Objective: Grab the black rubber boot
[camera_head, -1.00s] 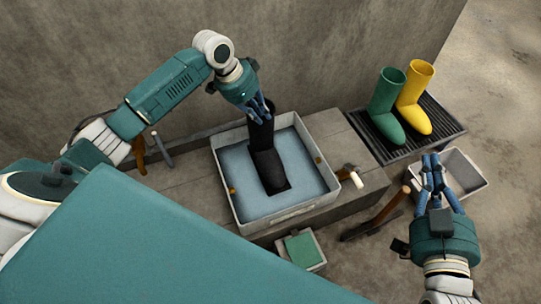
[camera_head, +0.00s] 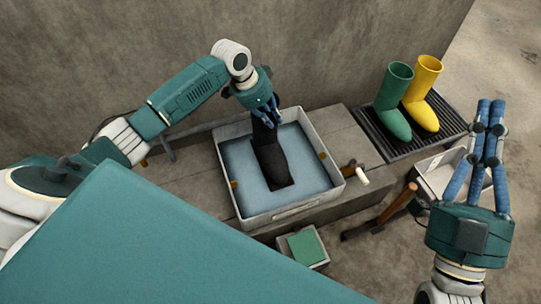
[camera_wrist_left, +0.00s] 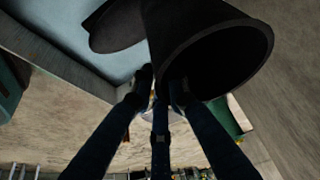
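The black rubber boot (camera_head: 269,158) stands in the light tub (camera_head: 234,200) in the head view, its foot toward the lower right and its shaft top under my left gripper (camera_head: 265,114). In the left wrist view the boot's round opening (camera_wrist_left: 222,58) fills the upper right. My left gripper's dark fingers (camera_wrist_left: 160,92) meet at the near rim of the boot, with the rim wall between them. Some fingertip contact is hidden in shadow. My right gripper (camera_head: 491,104) is empty, its blue fingers extended upward at the right, far from the boot.
A green boot (camera_head: 394,108) and a yellow boot (camera_head: 422,96) stand on a black rack (camera_head: 455,122). A wooden-handled tool (camera_head: 398,203) lies near the right end of the ledge. A small box with a green block (camera_head: 306,247) sits before the tub. A bare wall is behind.

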